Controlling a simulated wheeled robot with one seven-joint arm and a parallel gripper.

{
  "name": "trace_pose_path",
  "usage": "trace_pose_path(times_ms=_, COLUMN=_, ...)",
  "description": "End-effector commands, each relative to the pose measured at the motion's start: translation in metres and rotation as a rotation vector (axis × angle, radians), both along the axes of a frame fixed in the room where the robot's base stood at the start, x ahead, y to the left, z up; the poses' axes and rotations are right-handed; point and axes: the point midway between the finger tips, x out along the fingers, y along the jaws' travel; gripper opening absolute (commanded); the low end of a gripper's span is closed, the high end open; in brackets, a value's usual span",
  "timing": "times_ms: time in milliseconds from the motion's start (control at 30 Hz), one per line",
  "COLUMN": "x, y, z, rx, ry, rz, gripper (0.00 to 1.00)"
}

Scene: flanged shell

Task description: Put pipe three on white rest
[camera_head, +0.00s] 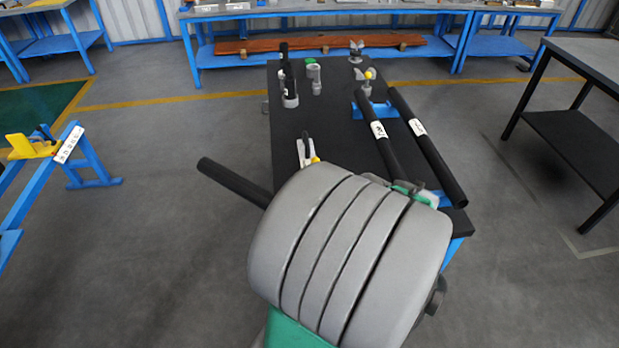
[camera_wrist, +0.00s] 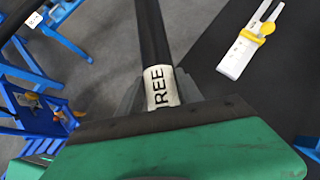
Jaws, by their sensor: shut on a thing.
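Pipe three (camera_wrist: 152,35) is a long black tube with a white label (camera_wrist: 161,88), of which "REE" shows in the wrist view. My gripper (camera_wrist: 160,95) is shut on it at the label. In the head view my arm hides the gripper; one end of a black pipe (camera_head: 235,182), seemingly this one, sticks out left, beyond the table's edge. A white piece with a yellow knob (camera_head: 307,151) lies on the black table (camera_head: 330,120); it also shows in the wrist view (camera_wrist: 243,50), apart from the pipe. I cannot tell surely whether it is the white rest.
Two labelled black pipes (camera_head: 380,135) (camera_head: 428,148) lean on a blue support (camera_head: 364,106) at the table's right. Upright grey fittings (camera_head: 315,78) stand at the back. A blue stand with a yellow part (camera_head: 30,147) is left, a dark bench (camera_head: 590,70) right. Floor between is clear.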

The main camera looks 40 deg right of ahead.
Motion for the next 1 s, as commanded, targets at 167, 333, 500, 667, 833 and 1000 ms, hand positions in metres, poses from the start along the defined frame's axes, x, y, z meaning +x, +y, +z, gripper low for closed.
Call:
trace_pose_path(times_ms=167, x=-0.009, y=-0.009, z=-0.007, rx=-0.003, ry=-0.005, rz=-0.055, gripper=0.00)
trace_pose_path(times_ms=333, x=0.015, y=-0.026, z=-0.020, rx=-0.001, ry=-0.004, rz=-0.052, gripper=0.00)
trace_pose_path(times_ms=500, x=0.048, y=-0.050, z=-0.038, rx=-0.001, ry=-0.004, rz=-0.053, gripper=0.00)
trace_pose_path(times_ms=667, x=0.072, y=-0.069, z=-0.064, rx=0.001, ry=-0.003, rz=-0.055, gripper=0.00)
trace_pose_path(times_ms=833, x=0.090, y=-0.083, z=-0.089, rx=-0.003, ry=-0.005, rz=-0.056, gripper=0.00)
trace_pose_path(times_ms=1000, x=0.099, y=-0.090, z=-0.102, rx=-0.003, ry=-0.006, rz=-0.055, gripper=0.00)
